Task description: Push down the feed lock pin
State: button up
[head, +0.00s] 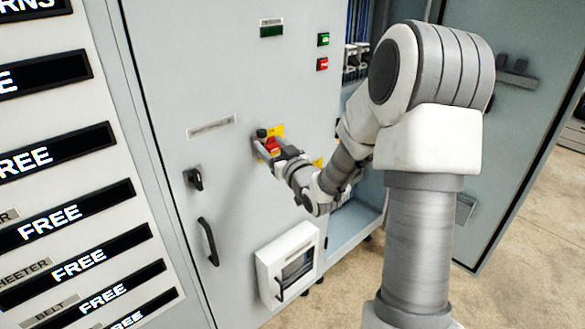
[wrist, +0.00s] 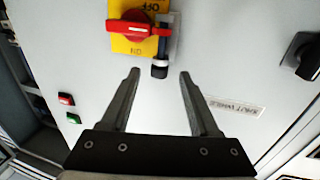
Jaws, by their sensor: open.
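A small pin with a black knob (wrist: 159,70), which looks like the feed lock pin, sits beside a red rotary switch (wrist: 138,29) on a yellow plate (wrist: 128,46). In the head view the black knob (head: 262,133) shows just above the red switch (head: 271,146) on the grey cabinet door. My gripper (wrist: 160,77) is open and empty, its two fingers pointing at the door. In the wrist view the knob appears between the fingertips. I cannot tell whether either finger touches it. In the head view my gripper (head: 266,151) partly covers the switch.
The cabinet door also carries a black knob (head: 194,178), a black handle (head: 208,241) and a white box with a window (head: 288,264). Green (head: 323,39) and red (head: 322,64) buttons are at its upper right. An open cabinet door (head: 510,130) stands at the right.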

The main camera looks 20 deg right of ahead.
jog(key=s+d+b, duration=0.1)
jog(key=s+b, duration=0.3)
jog(key=s, duration=0.7)
jog(key=shift+d+f, duration=0.2)
jog(key=shift+d, duration=0.1)
jog(key=s+b, duration=0.2)
jog(key=b, duration=0.4)
jog(key=shift+s+d+r, duration=0.15)
jog(key=shift+s, duration=0.05)
jog(key=shift+b, duration=0.3)
